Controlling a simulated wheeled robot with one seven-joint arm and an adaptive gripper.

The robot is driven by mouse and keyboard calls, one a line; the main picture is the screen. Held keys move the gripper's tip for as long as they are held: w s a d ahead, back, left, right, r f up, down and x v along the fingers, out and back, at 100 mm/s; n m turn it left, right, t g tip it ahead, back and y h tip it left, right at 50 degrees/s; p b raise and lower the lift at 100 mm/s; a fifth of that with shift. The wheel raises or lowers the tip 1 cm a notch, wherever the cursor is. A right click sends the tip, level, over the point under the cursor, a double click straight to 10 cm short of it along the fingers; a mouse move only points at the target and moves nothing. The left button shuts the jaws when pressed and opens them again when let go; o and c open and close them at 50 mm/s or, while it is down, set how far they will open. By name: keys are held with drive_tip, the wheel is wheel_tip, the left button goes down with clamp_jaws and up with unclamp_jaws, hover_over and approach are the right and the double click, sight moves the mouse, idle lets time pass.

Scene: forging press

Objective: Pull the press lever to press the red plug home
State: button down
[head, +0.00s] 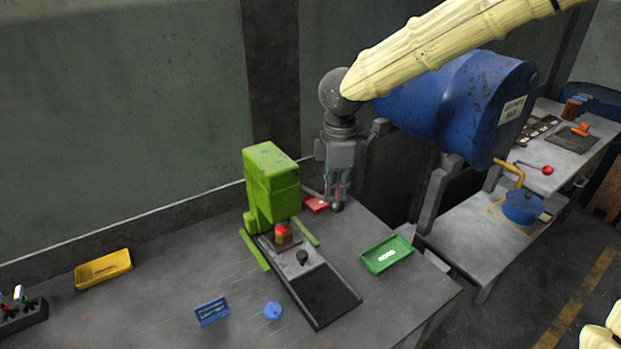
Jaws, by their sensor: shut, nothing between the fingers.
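The green press (270,185) stands on the grey bench, with a dark sliding bed in front of it. A brownish block (283,240) sits under the press head, and the red plug (282,227) shows at its top; how deep it sits I cannot tell. A short grey rod, perhaps the press lever (311,192), shows between the press and my gripper. My gripper (338,203) points down, shut and empty, just right of the press. A dark round end shows at its fingertips; whether they touch the lever I cannot tell.
A red tray (315,205) lies behind the press. A green tray (386,255) is to the right, a yellow tray (104,269) to the left. A blue sign (212,311) and blue knob-like piece (272,311) stand in front. A blue drum (460,105) is at right.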

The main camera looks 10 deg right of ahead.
drive_tip(key=shift+s+f, duration=0.15)
drive_tip(key=shift+f, duration=0.2)
drive_tip(key=shift+w+a+r+p, duration=0.1)
drive_tip(key=shift+w+r+p, duration=0.1)
drive_tip(key=shift+r+p, duration=0.45)
drive_tip(key=shift+w+r+p, duration=0.15)
drive_tip(key=shift+r+p, duration=0.35)
drive_tip(key=shift+r, duration=0.25)
drive_tip(key=shift+w+a+r+p, duration=0.1)
drive_tip(key=shift+w+r+p, duration=0.15)
drive_tip(key=shift+r+p, duration=0.3)
drive_tip(key=shift+w+a+r+p, duration=0.1)
drive_tip(key=shift+w+r+p, duration=0.15)
drive_tip(key=shift+r+p, duration=0.2)
drive_tip(key=shift+w+r, duration=0.2)
drive_tip(key=shift+r, duration=0.1)
